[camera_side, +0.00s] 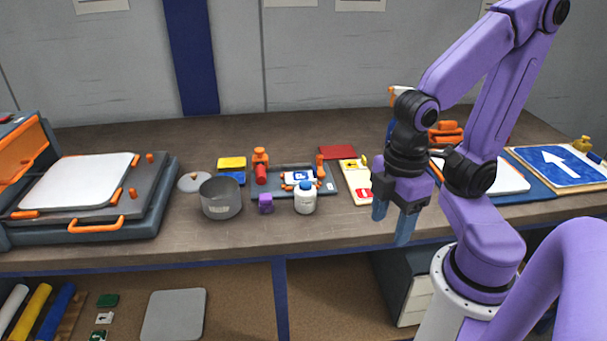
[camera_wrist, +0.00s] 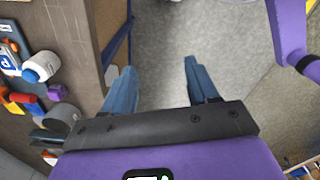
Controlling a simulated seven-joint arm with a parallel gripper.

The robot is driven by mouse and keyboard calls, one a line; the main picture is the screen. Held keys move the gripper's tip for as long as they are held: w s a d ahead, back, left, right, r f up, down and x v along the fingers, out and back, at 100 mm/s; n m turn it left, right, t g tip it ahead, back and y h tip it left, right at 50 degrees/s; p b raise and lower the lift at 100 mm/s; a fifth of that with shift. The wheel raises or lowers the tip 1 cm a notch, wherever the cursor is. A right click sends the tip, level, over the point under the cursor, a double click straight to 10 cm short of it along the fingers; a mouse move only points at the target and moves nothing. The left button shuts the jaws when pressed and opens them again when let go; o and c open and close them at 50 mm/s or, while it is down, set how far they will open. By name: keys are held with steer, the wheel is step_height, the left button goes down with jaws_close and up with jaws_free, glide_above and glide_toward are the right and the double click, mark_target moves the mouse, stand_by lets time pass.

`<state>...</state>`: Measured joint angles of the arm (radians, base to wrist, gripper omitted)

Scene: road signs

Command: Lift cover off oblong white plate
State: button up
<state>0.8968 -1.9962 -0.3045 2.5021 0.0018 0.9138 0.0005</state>
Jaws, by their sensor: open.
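My gripper (camera_side: 392,222) is open and empty in front of the bench edge; the wrist view shows its blue fingers (camera_wrist: 162,76) apart over bare floor. A large white rounded plate (camera_side: 78,181) lies on the grey and orange press at the far left. Another white plate (camera_side: 510,178) lies at the right, partly hidden behind my arm. A narrow cream-white board (camera_side: 353,176) with small sign pieces lies left of my gripper. I cannot tell which one is the oblong plate, and no cover on it is clear.
A grey pot (camera_side: 220,198), a lid-like disc (camera_side: 194,181), a white bottle (camera_side: 305,198) and a purple cube (camera_side: 266,204) crowd the middle bench. A blue arrow sign (camera_side: 562,166) lies at right. The front bench strip (camera_side: 150,250) is clear.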

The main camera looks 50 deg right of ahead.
stand_by(0.4)
steer(key=c, duration=0.4)
steer(key=shift+o, duration=0.2)
